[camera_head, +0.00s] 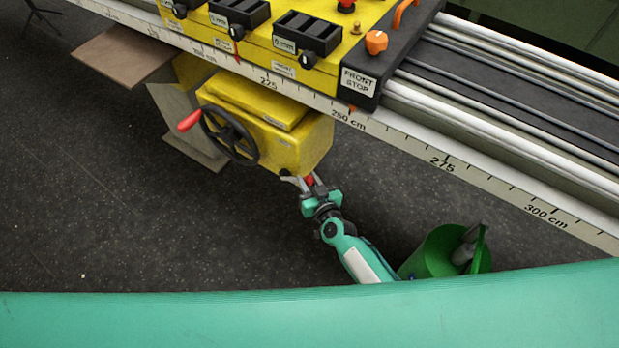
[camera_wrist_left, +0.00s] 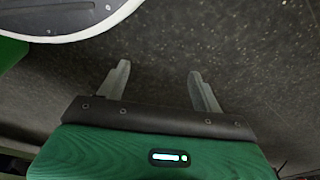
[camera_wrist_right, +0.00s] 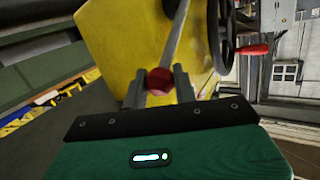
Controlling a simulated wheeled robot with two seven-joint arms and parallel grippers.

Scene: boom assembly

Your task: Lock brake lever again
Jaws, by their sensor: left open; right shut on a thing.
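The brake lever is a grey rod with a red knob (camera_wrist_right: 159,81) on the yellow carriage housing (camera_head: 300,140). My right gripper (camera_head: 307,181) is shut on the red knob, below the lower right of the housing in the head view. In the right wrist view the knob sits between the two fingers of my right gripper (camera_wrist_right: 158,90), and the rod (camera_wrist_right: 176,38) runs up from it along the yellow face. My left gripper (camera_wrist_left: 161,85) is open and empty over the dark floor. It is not visible in the head view.
A black handwheel (camera_head: 230,136) with a red handle (camera_head: 189,121) stands left of the lever. The ruler-marked rail (camera_head: 440,158) runs above. A green bin (camera_head: 435,255) stands on the floor near my right arm. Open dark floor (camera_head: 110,220) lies at left.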

